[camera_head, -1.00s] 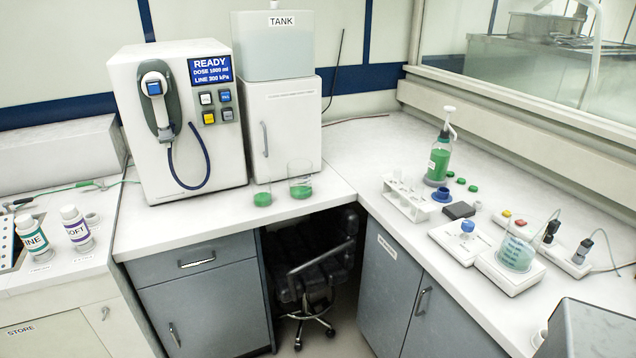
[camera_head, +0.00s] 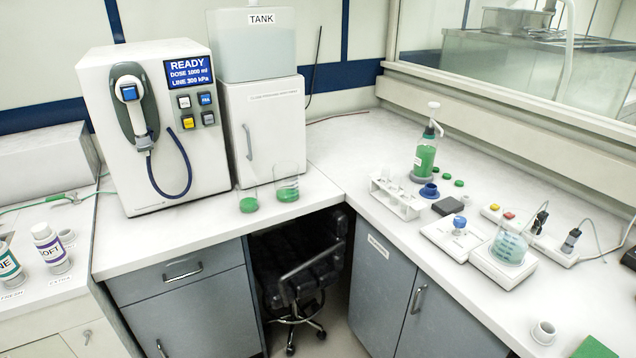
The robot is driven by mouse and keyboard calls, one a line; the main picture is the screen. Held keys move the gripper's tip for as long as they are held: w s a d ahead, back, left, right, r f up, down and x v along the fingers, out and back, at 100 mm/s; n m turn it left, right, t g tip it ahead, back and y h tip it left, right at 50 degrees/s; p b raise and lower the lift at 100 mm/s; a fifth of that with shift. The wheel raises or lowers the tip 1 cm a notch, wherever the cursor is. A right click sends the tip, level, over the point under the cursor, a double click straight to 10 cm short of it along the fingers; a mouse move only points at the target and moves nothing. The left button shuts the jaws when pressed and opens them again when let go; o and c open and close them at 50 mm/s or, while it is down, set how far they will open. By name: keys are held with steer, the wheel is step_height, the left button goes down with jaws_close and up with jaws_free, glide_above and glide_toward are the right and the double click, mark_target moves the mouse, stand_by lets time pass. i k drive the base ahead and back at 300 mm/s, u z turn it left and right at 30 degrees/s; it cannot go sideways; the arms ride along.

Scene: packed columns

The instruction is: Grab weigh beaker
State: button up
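A clear glass beaker (camera_head: 509,247) with blue markings stands upright on a white scale-like unit (camera_head: 488,265) on the right bench. Two other clear glass vessels stand on the left bench by the corner: a taller beaker (camera_head: 287,183) and a smaller one (camera_head: 249,200), each with green at the bottom. No label names any of them as the weigh beaker. My gripper is not in view.
A pump bottle with green liquid (camera_head: 425,160), a white rack (camera_head: 399,197), a blue-knobbed white unit (camera_head: 458,236) and a socket strip with cables (camera_head: 540,238) crowd the right bench. A white cup (camera_head: 544,332) stands near its front. A chair (camera_head: 300,265) fills the gap below.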

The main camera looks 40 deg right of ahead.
mark_target(285, 174)
steer(key=z, duration=0.9)
steer(key=k, duration=0.95)
steer(key=i, duration=0.8)
